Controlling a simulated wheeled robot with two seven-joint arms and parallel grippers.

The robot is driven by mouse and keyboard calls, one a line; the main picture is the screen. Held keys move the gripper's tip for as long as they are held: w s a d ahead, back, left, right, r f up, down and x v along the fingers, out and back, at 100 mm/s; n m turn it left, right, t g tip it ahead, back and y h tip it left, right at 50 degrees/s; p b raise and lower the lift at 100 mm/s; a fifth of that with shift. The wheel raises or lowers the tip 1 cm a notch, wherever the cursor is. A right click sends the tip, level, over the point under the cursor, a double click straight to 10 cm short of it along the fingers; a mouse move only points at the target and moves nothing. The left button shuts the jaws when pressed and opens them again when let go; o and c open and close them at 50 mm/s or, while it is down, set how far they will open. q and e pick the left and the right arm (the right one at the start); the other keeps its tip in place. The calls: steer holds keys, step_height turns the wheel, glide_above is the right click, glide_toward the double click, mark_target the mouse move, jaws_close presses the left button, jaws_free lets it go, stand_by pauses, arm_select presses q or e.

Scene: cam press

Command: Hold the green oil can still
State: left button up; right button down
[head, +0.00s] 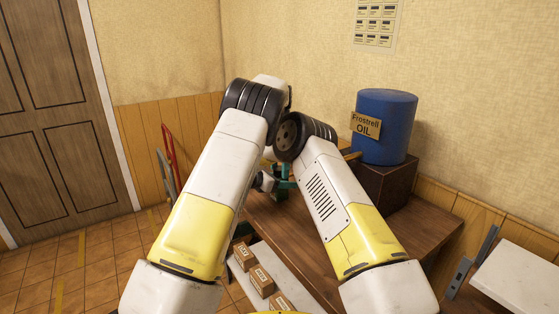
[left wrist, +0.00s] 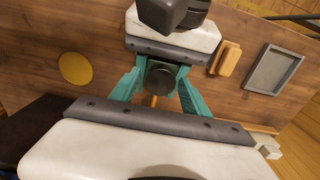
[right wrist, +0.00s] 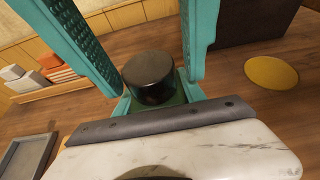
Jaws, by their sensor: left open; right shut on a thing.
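The green oil can (right wrist: 172,112) stands between my two grippers in the right wrist view, its dark round top (right wrist: 150,78) facing up. The dark top also shows in the left wrist view (left wrist: 160,78). My right gripper (right wrist: 156,103) is shut on the can's green body, low beneath the top. My left gripper (left wrist: 155,92) is open, with its teal fingers apart on either side of the can. In the head view my arms hide most of the can and both grippers; only some teal parts (head: 283,180) show between them.
The wooden table (head: 320,240) carries a dark box (head: 385,185) with a blue oil drum (head: 386,125). A yellow disc (left wrist: 75,68), a grey tray (left wrist: 272,68) and an orange block (left wrist: 226,62) lie around the can.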

arm_select(q)
jaws_close()
steer(key=n, duration=0.5)
steer(key=shift+n, duration=0.3)
steer(key=n, duration=0.4)
steer(key=shift+n, duration=0.3)
steer(key=shift+o, duration=0.4)
jaws_free()
steer(key=shift+a, duration=0.1)
steer(key=shift+a, duration=0.1)
